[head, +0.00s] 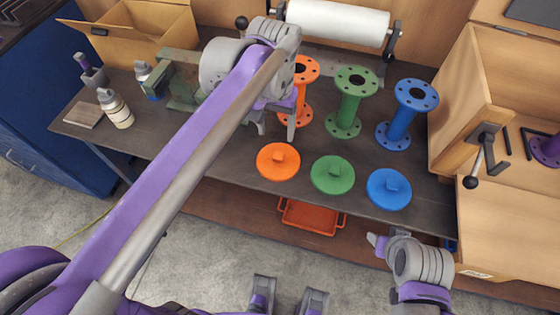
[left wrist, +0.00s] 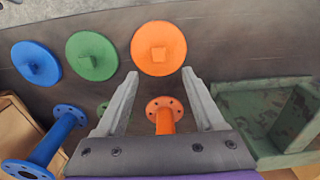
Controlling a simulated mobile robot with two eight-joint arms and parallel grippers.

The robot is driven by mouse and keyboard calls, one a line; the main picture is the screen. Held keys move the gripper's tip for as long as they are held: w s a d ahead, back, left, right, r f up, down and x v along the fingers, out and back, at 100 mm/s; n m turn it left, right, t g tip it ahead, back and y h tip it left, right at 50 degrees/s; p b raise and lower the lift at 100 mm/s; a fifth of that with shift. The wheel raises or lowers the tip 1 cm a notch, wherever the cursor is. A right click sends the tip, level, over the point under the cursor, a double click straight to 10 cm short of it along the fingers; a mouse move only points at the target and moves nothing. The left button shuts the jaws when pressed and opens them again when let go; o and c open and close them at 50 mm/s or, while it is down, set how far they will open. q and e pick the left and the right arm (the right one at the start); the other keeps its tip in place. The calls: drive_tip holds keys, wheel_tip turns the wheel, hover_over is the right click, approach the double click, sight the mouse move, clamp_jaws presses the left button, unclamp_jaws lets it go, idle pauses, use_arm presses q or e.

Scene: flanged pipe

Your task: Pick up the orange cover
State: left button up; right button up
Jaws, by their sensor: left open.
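The orange cover (head: 278,161) is a flat round disc with a small raised block on top. It lies on the dark bench near its front edge, left of the green one. It also shows at the top of the left wrist view (left wrist: 158,48). My left gripper (head: 277,128) is open and empty, just behind the cover and above the bench. In the left wrist view its fingertips (left wrist: 160,76) lie just short of the cover, one to each side, not touching it.
A green cover (head: 332,175) and a blue cover (head: 389,189) lie to the right. Orange (head: 303,82), green (head: 349,102) and blue (head: 407,112) flanged pipes stand behind. An orange tray (head: 311,217) sits below the bench.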

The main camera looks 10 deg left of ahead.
sight(278, 155)
use_arm(q)
drive_tip(key=f, duration=0.7)
drive_tip(key=f+b, duration=0.1)
drive_tip(key=f, duration=0.2)
drive_tip(key=shift+w+d+f, duration=0.15)
drive_tip(key=shift+w+f, duration=0.15)
drive_tip(key=shift+c, duration=0.2)
clamp_jaws()
